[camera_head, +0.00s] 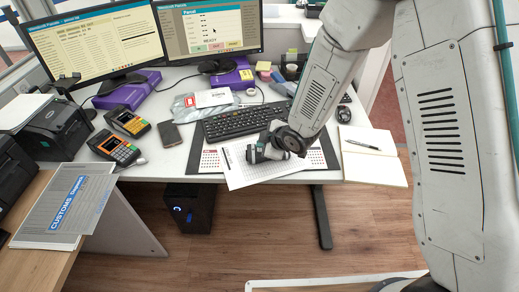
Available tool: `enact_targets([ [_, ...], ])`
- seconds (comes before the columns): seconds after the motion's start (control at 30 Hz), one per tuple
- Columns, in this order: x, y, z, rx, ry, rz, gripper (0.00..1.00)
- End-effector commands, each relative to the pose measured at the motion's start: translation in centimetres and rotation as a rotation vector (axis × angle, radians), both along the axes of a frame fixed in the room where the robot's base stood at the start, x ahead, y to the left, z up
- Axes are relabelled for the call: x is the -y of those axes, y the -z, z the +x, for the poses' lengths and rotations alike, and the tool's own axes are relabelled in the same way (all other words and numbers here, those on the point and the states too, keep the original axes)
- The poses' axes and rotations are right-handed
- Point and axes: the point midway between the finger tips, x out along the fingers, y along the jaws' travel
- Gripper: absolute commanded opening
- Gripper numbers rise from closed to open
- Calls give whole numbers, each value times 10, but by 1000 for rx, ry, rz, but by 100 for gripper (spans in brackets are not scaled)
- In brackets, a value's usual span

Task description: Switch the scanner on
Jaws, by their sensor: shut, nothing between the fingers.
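I cannot make out a scanner with certainty. A small dark device (68,80) at the left, above a black machine, may be one; no switch shows on it. My gripper (253,153) is at the front middle of the desk, above a white printed sheet (250,173). It is shut and empty, well to the right of the dark device. My arm comes down from the upper right and hides part of the desk.
Two card terminals (115,148) and a phone (170,134) lie left of the black keyboard (247,121). Black machines (54,128) stand at the far left. Two monitors (92,43) stand behind. An open notebook with a pen (372,160) lies right. A computer tower (190,207) stands underneath.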

Motion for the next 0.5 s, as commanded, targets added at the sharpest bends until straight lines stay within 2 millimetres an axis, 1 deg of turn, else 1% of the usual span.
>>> enact_targets([
  [0.5, 0, 5, 0, -1, -1, 0, 0],
])
